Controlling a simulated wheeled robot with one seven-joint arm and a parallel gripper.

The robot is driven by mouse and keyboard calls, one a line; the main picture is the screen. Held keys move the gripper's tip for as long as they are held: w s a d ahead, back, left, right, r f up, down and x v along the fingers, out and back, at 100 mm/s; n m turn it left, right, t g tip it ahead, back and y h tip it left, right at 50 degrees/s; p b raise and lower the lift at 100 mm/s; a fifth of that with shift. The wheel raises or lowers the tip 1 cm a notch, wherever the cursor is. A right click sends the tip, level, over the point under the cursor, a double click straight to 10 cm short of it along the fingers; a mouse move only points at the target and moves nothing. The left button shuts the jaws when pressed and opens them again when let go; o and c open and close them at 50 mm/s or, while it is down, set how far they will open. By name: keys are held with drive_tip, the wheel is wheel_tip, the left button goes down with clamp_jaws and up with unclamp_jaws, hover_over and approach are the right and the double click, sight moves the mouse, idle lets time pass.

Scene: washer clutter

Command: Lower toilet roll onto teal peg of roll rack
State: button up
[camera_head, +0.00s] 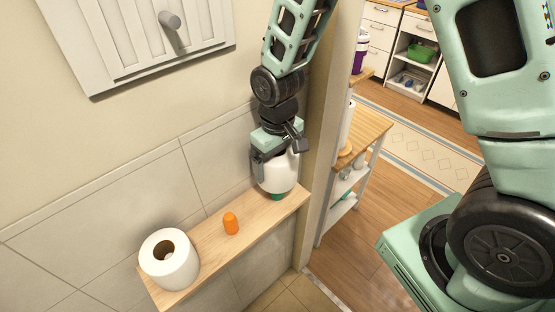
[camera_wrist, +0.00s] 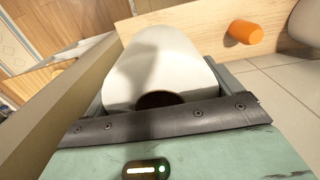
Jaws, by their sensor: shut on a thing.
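My gripper (camera_head: 277,157) is shut on a white toilet roll (camera_head: 279,178), held upright over the right end of the wooden roll rack (camera_head: 200,245). A little of the teal peg (camera_head: 277,197) shows just below the roll's lower edge; the rest is hidden. I cannot tell whether the peg's top is inside the roll's core. In the wrist view the roll (camera_wrist: 165,65) sits between my fingers, its dark core opening near the palm. The teal peg is hidden in that view.
An orange peg (camera_head: 231,223) stands bare mid-rack, and it shows in the wrist view (camera_wrist: 245,32). Another white roll (camera_head: 168,262) stands at the rack's left end. A tiled wall lies behind, and a door-frame edge (camera_head: 322,130) stands close right of my gripper.

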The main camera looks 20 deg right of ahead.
drive_tip(key=shift+f, duration=0.1)
drive_tip(key=shift+f+b, duration=0.75)
drive_tip(key=shift+f, duration=0.2)
drive_tip(key=shift+f, duration=0.1)
drive_tip(key=shift+f+b, duration=0.75)
drive_tip(key=shift+f, duration=0.1)
drive_tip(key=shift+f, duration=0.1)
drive_tip(key=shift+f+b, duration=0.7)
drive_tip(key=shift+f, duration=0.2)
drive_tip(key=shift+f, duration=0.15)
drive_tip(key=shift+f+b, duration=0.45)
drive_tip(key=shift+f, duration=0.1)
